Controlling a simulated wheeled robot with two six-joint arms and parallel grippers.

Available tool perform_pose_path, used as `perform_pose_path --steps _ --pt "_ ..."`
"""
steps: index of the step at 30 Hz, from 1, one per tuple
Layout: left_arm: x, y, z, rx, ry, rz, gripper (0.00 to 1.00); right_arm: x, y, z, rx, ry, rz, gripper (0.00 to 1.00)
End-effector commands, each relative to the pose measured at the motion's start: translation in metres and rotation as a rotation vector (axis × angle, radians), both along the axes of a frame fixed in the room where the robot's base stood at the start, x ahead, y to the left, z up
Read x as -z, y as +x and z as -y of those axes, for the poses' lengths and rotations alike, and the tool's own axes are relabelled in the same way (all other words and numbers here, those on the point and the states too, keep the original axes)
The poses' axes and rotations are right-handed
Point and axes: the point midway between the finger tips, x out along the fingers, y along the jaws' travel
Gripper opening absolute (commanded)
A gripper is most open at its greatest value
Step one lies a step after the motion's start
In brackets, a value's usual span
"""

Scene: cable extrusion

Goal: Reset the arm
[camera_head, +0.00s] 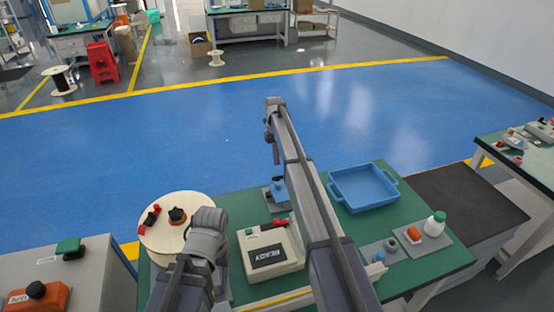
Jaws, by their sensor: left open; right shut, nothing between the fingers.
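My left arm comes in at the bottom left. Its grey wrist is over the front of the green table (435,267), beside the cream round disc (158,238). My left gripper (222,283) is open; its fingers are largely hidden by the wrist and arm, and I see nothing held. My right arm reaches far forward across the table. My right gripper (276,155) hangs down near the arm's far end, in front of the blue floor beyond the table. It is shut and empty.
A cream labelled box (269,253) stands between the arms. A blue tray (363,187) is right of my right arm. A white bottle with a green cap (435,223) and an orange piece (413,234) stand at the right. A grey cabinet (85,280) is at left.

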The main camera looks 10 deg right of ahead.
Motion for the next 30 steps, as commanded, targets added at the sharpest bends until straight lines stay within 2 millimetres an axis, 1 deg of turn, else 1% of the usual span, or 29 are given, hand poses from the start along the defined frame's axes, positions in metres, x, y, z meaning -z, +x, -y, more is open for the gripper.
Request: perform_pose_path --steps 1,4,13,16,17,20,24,26,30 --pt "-0.012 0.0 0.0 0.0 0.0 0.0 0.51 -0.012 0.0 0.0 0.0 0.0 0.0 0.0" --pt "-0.018 0.0 0.0 0.0 0.0 0.0 0.51 -0.018 0.0 -0.001 -0.001 0.0 0.0 0.0" --pt "-0.018 0.0 0.0 0.0 0.0 0.0 0.51 -0.018 -0.001 -0.001 -0.003 0.001 0.0 0.0" --pt "-0.018 0.0 0.0 0.0 0.0 0.0 0.51 -0.018 -0.009 -0.006 -0.048 0.007 0.001 0.0" --pt "-0.018 0.0 0.0 0.0 0.0 0.0 0.51 -0.018 -0.014 -0.009 -0.077 0.011 0.002 0.0" --pt "-0.018 0.0 0.0 0.0 0.0 0.0 0.51 -0.018 -0.039 -0.025 -0.237 0.031 0.005 0.0" --pt "-0.018 0.0 0.0 0.0 0.0 0.0 0.51 -0.018 -0.083 -0.052 -0.557 0.068 0.01 0.0" --pt "-0.018 0.0 0.0 0.0 0.0 0.0 0.51 -0.017 -0.102 -0.062 -0.697 0.084 0.011 0.0" --pt "-0.018 0.0 0.0 0.0 0.0 0.0 0.51 -0.017 -0.145 -0.084 -1.026 0.122 0.009 0.0"
